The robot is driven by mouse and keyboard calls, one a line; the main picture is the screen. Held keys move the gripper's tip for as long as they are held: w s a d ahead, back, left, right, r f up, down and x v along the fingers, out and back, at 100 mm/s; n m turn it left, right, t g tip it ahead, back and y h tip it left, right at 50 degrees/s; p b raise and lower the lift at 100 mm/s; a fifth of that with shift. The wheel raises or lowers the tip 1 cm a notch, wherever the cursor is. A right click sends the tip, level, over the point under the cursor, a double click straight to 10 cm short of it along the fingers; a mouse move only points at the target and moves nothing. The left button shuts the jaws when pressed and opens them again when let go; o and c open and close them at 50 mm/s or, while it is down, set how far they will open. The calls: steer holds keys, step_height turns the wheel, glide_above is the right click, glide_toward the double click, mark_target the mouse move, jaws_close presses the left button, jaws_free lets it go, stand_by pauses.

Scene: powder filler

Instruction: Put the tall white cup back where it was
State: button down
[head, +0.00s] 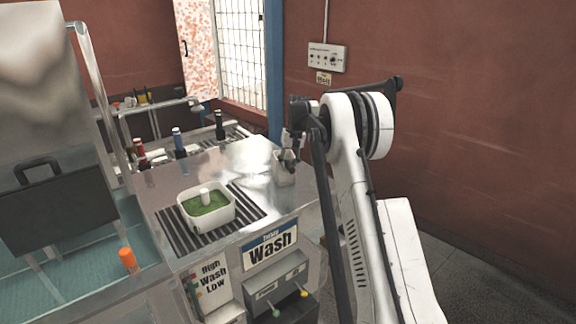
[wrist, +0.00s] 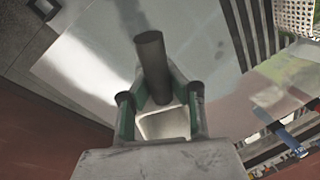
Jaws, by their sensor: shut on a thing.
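The tall white cup (head: 285,174) is at the right end of the steel counter, partly hidden by my gripper (head: 289,157). In the wrist view, the pale, square-mouthed cup (wrist: 166,124) sits between the green-padded fingers of my gripper (wrist: 160,112), which is shut on it. A dark round rod (wrist: 151,55) crosses in front of the cup's mouth; I cannot tell whether it stands in the cup. I cannot tell whether the cup's base touches the counter.
A white tub (head: 208,219) of green powder with a white post stands on a black striped mat (head: 248,205). Bottles (head: 219,126) stand behind the counter (head: 160,188). An orange cylinder (head: 128,259) is at front left. A red wall (head: 450,120) is close on the right.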

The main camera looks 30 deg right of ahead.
steer(key=shift+f, duration=0.1)
steer(key=shift+f, duration=0.15)
steer(key=c, duration=1.7)
jaws_free()
